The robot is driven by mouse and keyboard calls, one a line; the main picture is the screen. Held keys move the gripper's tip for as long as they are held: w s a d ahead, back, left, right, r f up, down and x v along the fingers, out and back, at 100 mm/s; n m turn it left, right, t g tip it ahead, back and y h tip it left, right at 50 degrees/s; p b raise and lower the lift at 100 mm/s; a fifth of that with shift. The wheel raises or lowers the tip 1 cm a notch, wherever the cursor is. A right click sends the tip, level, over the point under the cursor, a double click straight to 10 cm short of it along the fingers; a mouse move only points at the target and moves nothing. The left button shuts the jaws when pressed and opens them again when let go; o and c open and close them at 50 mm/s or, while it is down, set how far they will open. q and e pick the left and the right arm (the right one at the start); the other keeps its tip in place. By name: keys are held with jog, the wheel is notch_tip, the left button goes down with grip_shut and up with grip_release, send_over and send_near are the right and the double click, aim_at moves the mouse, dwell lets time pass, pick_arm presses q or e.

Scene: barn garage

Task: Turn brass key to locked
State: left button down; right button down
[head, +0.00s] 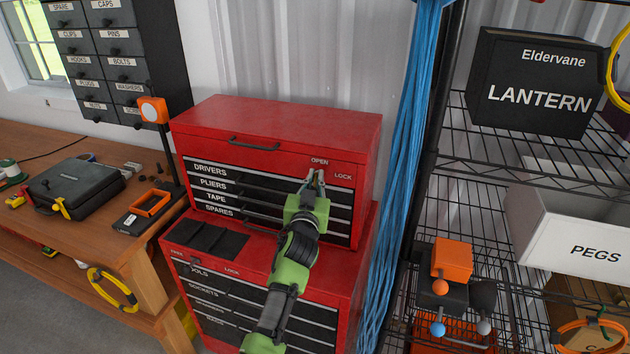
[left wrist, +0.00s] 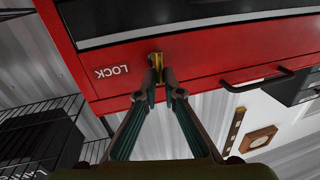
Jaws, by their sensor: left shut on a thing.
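The brass key (left wrist: 157,62) sits in the front of the red tool chest (head: 280,118), near the printed OPEN and LOCK labels. In the left wrist view its gold body shows between my fingertips, beside the LOCK label. My left gripper (head: 315,179) reaches up to the chest front, and it also shows in the left wrist view (left wrist: 164,80), shut on the key. In the head view the gripper hides the key. The exact angle of the key is hard to tell. My right gripper is not in view.
A lower red chest with drawers (head: 312,283) stands below. Blue cables (head: 408,150) hang just right of the chest, beside a black wire rack (head: 470,165). A wooden bench (head: 105,225) with a black case (head: 75,187) is at left.

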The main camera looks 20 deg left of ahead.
pick_arm(q)
jog(key=m+h+b, duration=0.1)
jog(key=m+b, duration=0.2)
jog(key=m, duration=0.3)
jog(key=f+m+t+h+b, duration=0.1)
jog(key=m+b, duration=0.1)
jog(key=m, duration=0.4)
jog(key=d+f+m+t+h+b, duration=0.1)
jog(key=m+b, duration=0.2)
jog(key=m, duration=0.3)
jog(key=shift+m+b, duration=0.35)
jog(key=shift+m, duration=0.05)
jog(key=shift+m+h, duration=0.3)
jog(key=shift+m, duration=0.1)
jog(key=c, duration=2.2)
grip_release()
jog(key=shift+s, duration=0.1)
